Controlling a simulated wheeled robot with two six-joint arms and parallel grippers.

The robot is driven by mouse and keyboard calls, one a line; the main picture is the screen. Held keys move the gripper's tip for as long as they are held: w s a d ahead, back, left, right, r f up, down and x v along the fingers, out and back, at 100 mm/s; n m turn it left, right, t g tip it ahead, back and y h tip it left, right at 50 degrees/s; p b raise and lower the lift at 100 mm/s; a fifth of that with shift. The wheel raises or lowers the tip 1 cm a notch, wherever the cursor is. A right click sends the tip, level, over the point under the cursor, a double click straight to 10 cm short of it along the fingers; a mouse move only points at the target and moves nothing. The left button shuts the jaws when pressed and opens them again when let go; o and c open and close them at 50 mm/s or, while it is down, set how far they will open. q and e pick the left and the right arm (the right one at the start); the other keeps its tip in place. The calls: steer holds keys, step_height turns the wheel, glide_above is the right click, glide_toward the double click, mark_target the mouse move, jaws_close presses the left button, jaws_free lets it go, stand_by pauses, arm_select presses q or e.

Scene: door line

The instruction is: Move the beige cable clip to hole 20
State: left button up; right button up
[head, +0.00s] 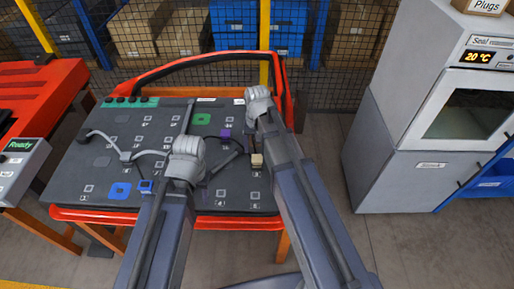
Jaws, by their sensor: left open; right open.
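The beige cable clip (257,160) sits on the dark grey board (100,170), right of its middle and beside my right forearm. My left gripper (188,160) is open over the middle of the board, left of the beige clip. My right gripper (259,104) is open over the board's upper right part, beyond the beige clip. The fingertips of both are largely hidden by the wrists. White square marks with small labels cover the board; the numbers are too small to read, so I cannot tell which is hole 20.
A purple clip (225,134) and a blue clip (145,186) are on the board. A grey cable (104,137) runs across its left part. A red door frame (215,56) rises behind. A grey cabinet (415,165) stands right, with clear floor before it.

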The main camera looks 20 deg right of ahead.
mark_target(257, 158)
step_height(257, 158, down, 7)
steer(key=b, duration=0.6)
steer(key=shift+f+b, duration=0.1)
steer(key=shift+b, duration=0.2)
jaws_close()
stand_by(0.6)
stand_by(1.2)
steer(key=shift+r+p, duration=0.45)
steer(key=c, duration=0.6)
jaws_free()
jaws_close()
stand_by(0.6)
